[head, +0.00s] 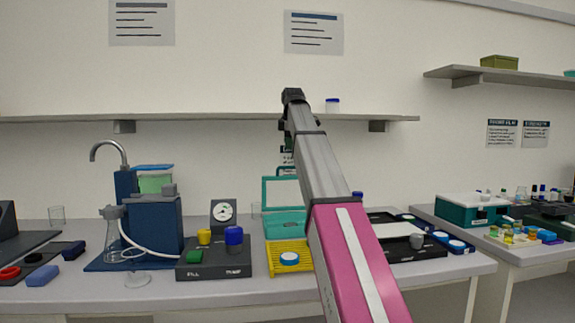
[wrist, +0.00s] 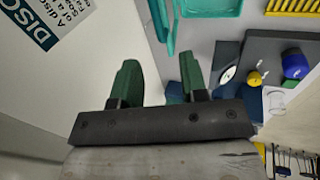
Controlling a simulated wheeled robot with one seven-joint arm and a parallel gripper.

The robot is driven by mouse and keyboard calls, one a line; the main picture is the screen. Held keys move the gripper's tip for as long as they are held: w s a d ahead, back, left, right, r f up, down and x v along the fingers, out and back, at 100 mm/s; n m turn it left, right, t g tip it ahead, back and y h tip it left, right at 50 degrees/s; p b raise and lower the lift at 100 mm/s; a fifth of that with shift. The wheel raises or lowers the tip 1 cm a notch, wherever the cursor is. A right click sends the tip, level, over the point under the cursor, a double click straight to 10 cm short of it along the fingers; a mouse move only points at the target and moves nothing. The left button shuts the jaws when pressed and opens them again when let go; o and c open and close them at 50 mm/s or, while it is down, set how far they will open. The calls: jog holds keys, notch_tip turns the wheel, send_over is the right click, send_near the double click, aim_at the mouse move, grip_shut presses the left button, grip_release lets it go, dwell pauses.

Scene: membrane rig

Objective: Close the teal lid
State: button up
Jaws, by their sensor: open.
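The teal lid (head: 281,192) stands raised at the back of a teal box (head: 286,224) in the head view, with a pale panel inside its teal frame. In the wrist view the lid (wrist: 160,17) is seen nearly edge-on at the top, beside the teal box (wrist: 212,9). My gripper (wrist: 159,68) is open and empty, its two green fingers apart. It is above and apart from the lid, near the wall. My arm hides part of the box's right side in the head view.
A yellow rack (head: 287,263) is in front of the box. A dark panel (head: 213,270) with yellow, green and blue knobs stands to its left. A wall shelf (head: 210,118) runs above the bench. A wall sign (wrist: 45,25) is close in the wrist view.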

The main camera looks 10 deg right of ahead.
jog(key=x, duration=1)
jog(key=shift+w, duration=0.3)
jog(key=shift+r, duration=0.1)
jog(key=shift+c, duration=0.3)
grip_shut()
